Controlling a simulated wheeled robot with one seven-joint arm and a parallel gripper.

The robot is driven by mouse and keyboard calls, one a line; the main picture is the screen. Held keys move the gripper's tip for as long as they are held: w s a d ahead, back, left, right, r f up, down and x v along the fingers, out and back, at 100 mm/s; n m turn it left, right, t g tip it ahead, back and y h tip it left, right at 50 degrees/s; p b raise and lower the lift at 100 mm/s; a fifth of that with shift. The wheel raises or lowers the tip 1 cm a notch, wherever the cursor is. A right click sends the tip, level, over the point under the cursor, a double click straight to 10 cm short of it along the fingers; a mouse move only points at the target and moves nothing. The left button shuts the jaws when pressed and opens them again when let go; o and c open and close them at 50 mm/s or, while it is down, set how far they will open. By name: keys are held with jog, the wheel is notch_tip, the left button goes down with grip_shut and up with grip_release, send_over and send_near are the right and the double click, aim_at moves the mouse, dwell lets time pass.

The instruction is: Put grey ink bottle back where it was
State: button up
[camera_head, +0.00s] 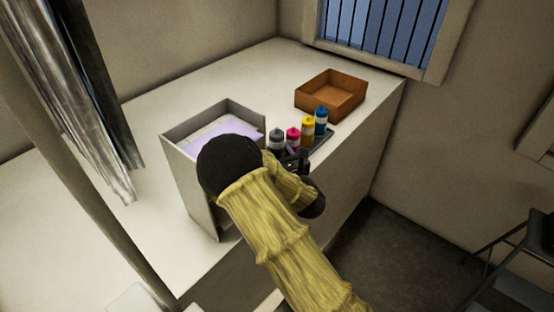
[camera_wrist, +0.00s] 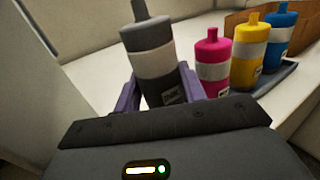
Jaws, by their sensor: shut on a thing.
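The grey ink bottle (camera_wrist: 152,58), dark with a pale label band, stands between the purple fingers of my gripper (camera_wrist: 152,92) in the wrist view. The gripper is shut on it. In the head view the grey bottle (camera_head: 277,141) is at the left end of a row of bottles, and my arm partly hides its lower part and my gripper. The magenta bottle (camera_wrist: 212,62), yellow bottle (camera_wrist: 249,52) and blue bottle (camera_wrist: 280,36) stand in a row to its right on a dark tray (camera_wrist: 285,80). I cannot tell whether the grey bottle touches the tray.
A grey open box (camera_head: 182,133) with lilac sheets stands left of the bottles, close to my arm. A brown open box (camera_head: 312,101) is at the back right. The white table (camera_head: 240,75) is clear behind them. Its right edge runs close to the bottles.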

jog(key=shift+s+a+f, duration=0.1)
jog(key=shift+f, duration=0.05)
jog(key=shift+f, duration=1.9)
jog(key=shift+f, duration=0.1)
jog(key=o, duration=1.1)
